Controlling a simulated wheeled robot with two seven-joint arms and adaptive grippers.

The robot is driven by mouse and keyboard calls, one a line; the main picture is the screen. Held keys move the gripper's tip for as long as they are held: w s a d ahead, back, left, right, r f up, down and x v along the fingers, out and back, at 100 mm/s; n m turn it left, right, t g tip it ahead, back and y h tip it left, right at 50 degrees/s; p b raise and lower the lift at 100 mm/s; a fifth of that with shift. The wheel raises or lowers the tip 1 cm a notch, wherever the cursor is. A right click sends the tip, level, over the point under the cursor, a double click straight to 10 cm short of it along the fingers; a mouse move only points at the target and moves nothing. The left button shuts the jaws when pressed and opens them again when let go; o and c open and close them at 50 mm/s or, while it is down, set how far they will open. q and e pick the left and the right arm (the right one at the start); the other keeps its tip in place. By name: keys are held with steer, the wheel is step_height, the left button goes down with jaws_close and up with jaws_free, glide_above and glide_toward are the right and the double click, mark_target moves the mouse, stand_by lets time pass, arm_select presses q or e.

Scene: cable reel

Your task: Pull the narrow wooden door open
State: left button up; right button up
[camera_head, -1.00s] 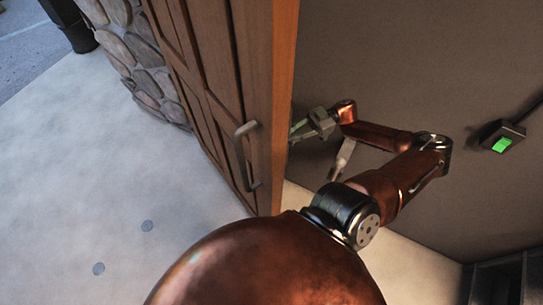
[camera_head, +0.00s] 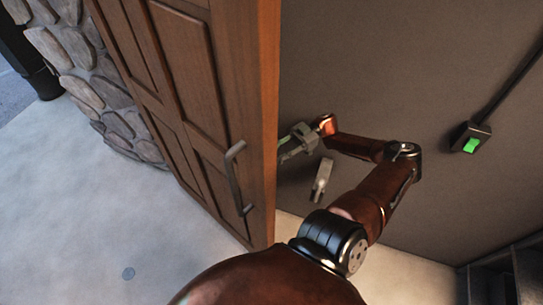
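The narrow wooden door (camera_head: 186,75) is brown and panelled, and stands swung out from the dark wall. A dark grey bar handle (camera_head: 233,180) is on its visible face, with no gripper on it. My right arm reaches from the bottom around the right of the door's edge. My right gripper (camera_head: 296,143) is grey with a green part and lies at the back side of the door, close to its edge. Its fingertips are too small and partly hidden, so I cannot tell whether they touch the door. My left gripper is out of view.
A dark wall (camera_head: 420,65) with a green-lit switch box (camera_head: 470,139) and cable is on the right. A stone wall (camera_head: 75,65) stands behind the door at left. Pale floor (camera_head: 85,220) is clear at left. A dark shelf-like unit (camera_head: 510,275) is at bottom right. A small grey piece (camera_head: 322,180) shows below the gripper.

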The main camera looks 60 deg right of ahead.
steer(key=shift+o, duration=0.4)
steer(key=shift+w+r, duration=0.1)
step_height(320, 180, up, 10)
stand_by(0.3)
